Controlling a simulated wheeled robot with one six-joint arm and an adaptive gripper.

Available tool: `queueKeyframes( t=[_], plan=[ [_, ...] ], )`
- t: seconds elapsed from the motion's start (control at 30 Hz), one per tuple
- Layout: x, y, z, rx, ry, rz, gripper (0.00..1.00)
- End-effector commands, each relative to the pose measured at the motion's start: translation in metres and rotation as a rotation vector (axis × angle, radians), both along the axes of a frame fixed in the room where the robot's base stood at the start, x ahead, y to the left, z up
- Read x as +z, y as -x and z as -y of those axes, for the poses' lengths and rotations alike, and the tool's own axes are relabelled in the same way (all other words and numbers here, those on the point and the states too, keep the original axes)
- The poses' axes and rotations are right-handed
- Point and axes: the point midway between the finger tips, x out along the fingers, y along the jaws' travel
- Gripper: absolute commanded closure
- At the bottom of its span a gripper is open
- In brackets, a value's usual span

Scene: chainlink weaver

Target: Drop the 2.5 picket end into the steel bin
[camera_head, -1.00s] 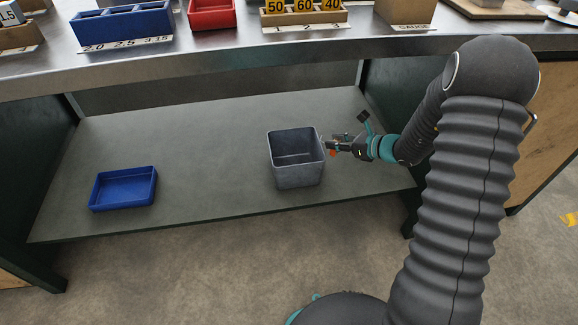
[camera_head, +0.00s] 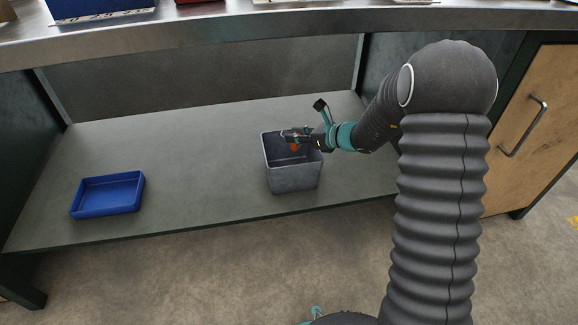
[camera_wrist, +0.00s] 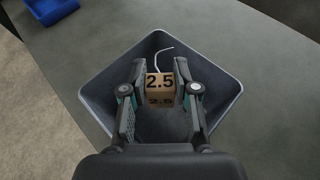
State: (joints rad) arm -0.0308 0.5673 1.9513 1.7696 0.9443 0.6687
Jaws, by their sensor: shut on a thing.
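The steel bin (camera_head: 294,180) is a grey, square, open-topped bin on the lower shelf. In the wrist view its walls (camera_wrist: 99,86) surround the space below my gripper (camera_wrist: 160,72). My gripper is shut on the 2.5 picket end (camera_wrist: 160,84), a tan block marked 2.5 with a pale curved wire rising behind it. In the head view my gripper (camera_head: 290,134) is over the bin's opening, and a small orange patch shows at its tip. The block's underside and how far it sits above the bin floor are hidden.
A shallow blue tray (camera_head: 108,194) lies to the left on the grey shelf (camera_head: 200,160), with clear shelf between it and the bin. The steel bench top (camera_head: 200,40) spans above. A cabinet with a handle (camera_head: 523,127) stands at right.

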Motion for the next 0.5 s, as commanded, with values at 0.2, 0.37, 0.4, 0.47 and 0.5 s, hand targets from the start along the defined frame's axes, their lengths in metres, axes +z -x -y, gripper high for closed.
queueKeyframes(
  t=[0.2, 0.37, 0.4, 0.47, 0.5],
  plan=[
    [-0.0155, -0.0001, 0.0002, 0.0, 0.0, 0.001, 1.0],
    [-0.0152, 0.0, 0.0002, 0.0, 0.0, 0.001, 1.0],
    [-0.0152, 0.0001, 0.0001, 0.0, 0.0, 0.001, 1.0],
    [-0.0152, 0.0001, 0.0001, 0.0, 0.0, 0.001, 0.68],
    [-0.0152, 0.0001, 0.0001, 0.0, 0.0, 0.001, 0.58]
  ],
)
